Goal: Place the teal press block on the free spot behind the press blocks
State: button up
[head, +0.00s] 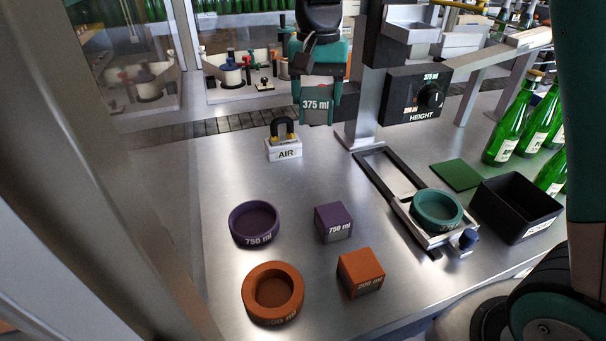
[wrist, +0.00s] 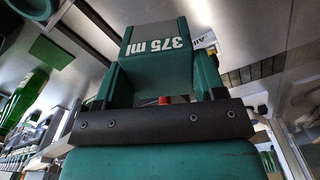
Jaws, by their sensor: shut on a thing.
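The teal press block (head: 317,113), marked 375 ml, is held in my gripper (head: 318,98), upper centre in the head view. It seems raised above the table, behind the AIR padlock. In the wrist view the teal block (wrist: 155,42) sits between the two teal fingers of my gripper (wrist: 160,75), its label upside down. The purple press block (head: 335,222), marked 750 ml, and the orange press block (head: 360,272) stand in a row on the table, orange nearer. The metal surface behind the purple block is bare.
A purple ring (head: 254,223) and an orange ring (head: 272,292) lie left of the blocks. The AIR padlock stand (head: 284,150) is behind. At right are the height post (head: 366,100), a teal ring (head: 437,208) on a slide, a black bin (head: 515,207) and green bottles (head: 511,120).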

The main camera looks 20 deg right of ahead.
jog(key=shift+w+f, duration=0.1)
jog(key=shift+w, duration=0.25)
notch_tip(320, 180, down, 20)
jog(key=p, duration=0.3)
jog(key=shift+p, duration=0.3)
jog(key=o, duration=1)
jog(key=shift+c, duration=0.2)
